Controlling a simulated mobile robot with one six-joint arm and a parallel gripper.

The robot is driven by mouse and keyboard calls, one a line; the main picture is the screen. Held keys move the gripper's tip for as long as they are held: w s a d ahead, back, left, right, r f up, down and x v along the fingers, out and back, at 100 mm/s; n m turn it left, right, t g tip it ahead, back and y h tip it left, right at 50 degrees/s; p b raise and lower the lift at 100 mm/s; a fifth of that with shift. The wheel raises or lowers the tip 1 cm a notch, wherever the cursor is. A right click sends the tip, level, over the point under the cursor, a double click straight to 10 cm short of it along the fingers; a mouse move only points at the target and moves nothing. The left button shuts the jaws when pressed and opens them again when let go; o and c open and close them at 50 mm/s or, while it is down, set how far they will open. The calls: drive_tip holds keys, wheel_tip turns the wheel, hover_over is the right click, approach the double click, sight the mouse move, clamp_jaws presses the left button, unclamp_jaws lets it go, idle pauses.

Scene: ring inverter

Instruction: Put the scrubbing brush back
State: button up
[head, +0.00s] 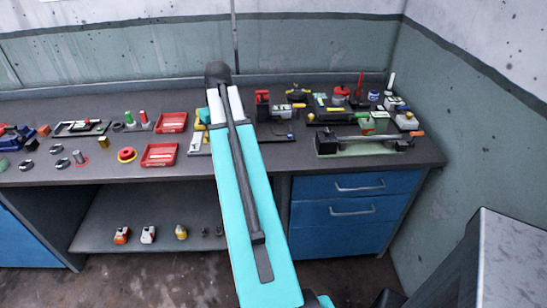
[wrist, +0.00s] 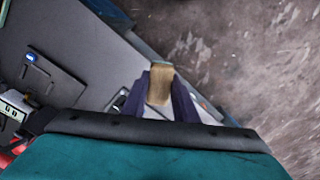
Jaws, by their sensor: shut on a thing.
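In the wrist view my gripper (wrist: 161,88) is shut on a tan-brown block (wrist: 159,84), which appears to be the scrubbing brush. The block sits between the two dark purple fingers. Its bristles cannot be made out. It appears near the workbench edge, with the floor beyond; its height above the bench is unclear. In the head view my cyan arm hides the gripper and the brush. I cannot tell which spot on the bench belongs to the brush.
A vise-like grey machine (head: 350,143) stands at the right. Blue drawers (head: 355,212) are below.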

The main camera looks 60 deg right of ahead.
drive_tip(key=s+d+f+m, duration=0.3)
drive_tip(key=s+d, duration=0.3)
drive_tip(key=s, duration=0.5)
drive_tip(key=s+d+f+m, duration=0.3)
drive_tip(key=s+d, duration=0.4)
drive_tip(key=s, duration=0.5)
drive_tip(key=shift+f+m, duration=0.2)
drive_tip(key=shift+m, duration=0.3)
drive_tip(key=p, duration=0.4)
hover_over(274, 156)
drive_tip(key=shift+d+f, duration=0.2)
drive_tip(key=shift+f, duration=0.5)
drive_tip(key=shift+f+p, duration=0.2)
drive_tip(key=shift+p, duration=0.1)
drive_tip(key=shift+f+p, duration=0.7)
drive_tip(key=shift+f, duration=0.9)
drive_tip(key=shift+f, duration=0.2)
